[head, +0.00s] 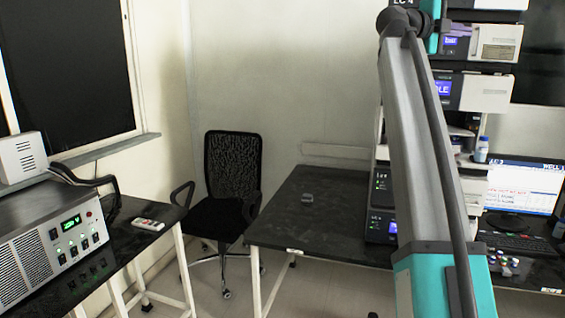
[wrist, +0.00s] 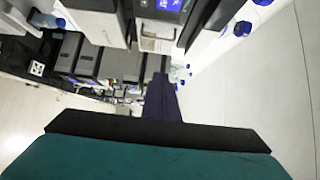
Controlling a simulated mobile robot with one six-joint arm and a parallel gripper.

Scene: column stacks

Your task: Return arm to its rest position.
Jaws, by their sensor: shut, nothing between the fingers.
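My gripper (wrist: 161,97) shows in the wrist view as a dark, narrow pair of fingers pressed together, with nothing between them. It reaches out past the black edge and teal casing of my wrist. In the head view my arm rises on the right side, from a teal joint at the bottom to a dark elbow near the top edge. The arm hides part of the instrument stack behind it. In the head view I cannot make out the fingers clearly.
A stack of lab instruments (head: 487,92) stands behind my arm at the right. An office chair (head: 232,180) stands in the middle. A power unit (head: 50,250) and remote (head: 148,224) are on the left table.

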